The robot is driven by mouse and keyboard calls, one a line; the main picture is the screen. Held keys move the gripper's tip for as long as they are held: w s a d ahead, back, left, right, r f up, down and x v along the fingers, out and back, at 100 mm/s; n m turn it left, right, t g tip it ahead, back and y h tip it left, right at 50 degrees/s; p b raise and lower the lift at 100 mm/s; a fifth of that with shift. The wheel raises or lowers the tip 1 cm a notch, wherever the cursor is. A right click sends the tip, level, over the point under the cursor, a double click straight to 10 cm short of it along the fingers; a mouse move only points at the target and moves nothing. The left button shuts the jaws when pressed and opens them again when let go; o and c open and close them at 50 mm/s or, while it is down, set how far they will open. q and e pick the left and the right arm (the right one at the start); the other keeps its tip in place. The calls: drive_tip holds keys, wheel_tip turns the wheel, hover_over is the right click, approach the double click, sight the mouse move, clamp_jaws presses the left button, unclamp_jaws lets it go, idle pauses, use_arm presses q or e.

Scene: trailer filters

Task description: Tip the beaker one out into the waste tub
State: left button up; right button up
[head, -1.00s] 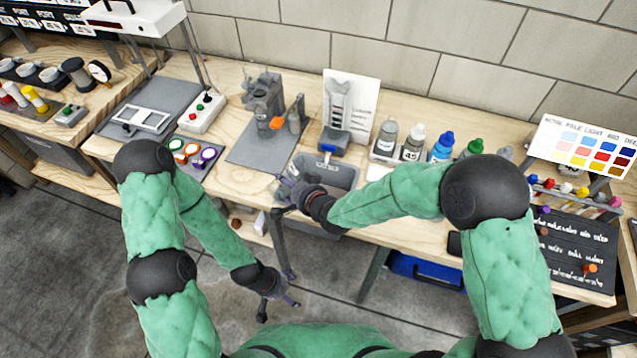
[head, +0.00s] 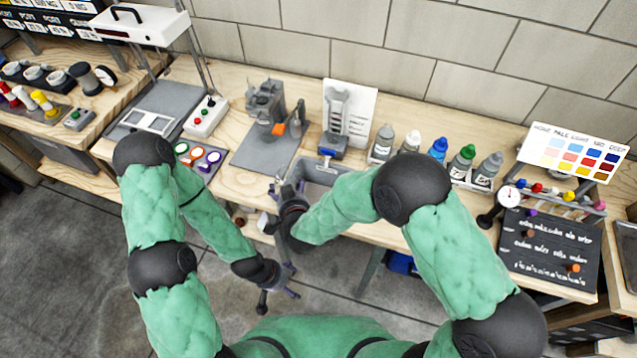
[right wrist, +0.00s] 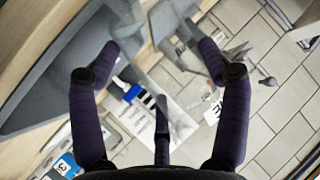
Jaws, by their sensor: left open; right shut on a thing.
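My right gripper (head: 281,188) is at the left end of the grey waste tub (head: 318,172), near the bench's front edge. In the right wrist view the right gripper (right wrist: 160,60) is shut on a clear glass beaker (right wrist: 168,30), taken to be beaker one. The beaker is see-through, and its contents and exact tilt cannot be told. The waste tub (right wrist: 75,65) fills the left of that view, beside the beaker. In the head view the beaker is hard to make out at the gripper. My left gripper (head: 280,294) is open and empty, low in front of the bench.
A grey device with a blue part (head: 334,140) stands behind the tub, before a white card. Several capped bottles (head: 438,150) stand to the right. A grey mat with a stand (head: 266,110) lies to the left. The floor in front is clear.

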sight(281, 182)
drive_tip(key=shift+s+a+f+n+t+h, duration=0.3)
drive_tip(key=shift+a+f+n+h, duration=0.1)
drive_tip(key=shift+n, duration=0.1)
drive_tip(key=shift+s+a+r+n+t+h+p, duration=0.15)
drive_tip(key=shift+a+r+n+t+h+p, duration=0.2)
drive_tip(key=shift+r+n+t+h, duration=0.2)
wheel_tip(281, 182, up, 5)
drive_tip(key=p, duration=0.4)
drive_tip(key=shift+d, duration=0.1)
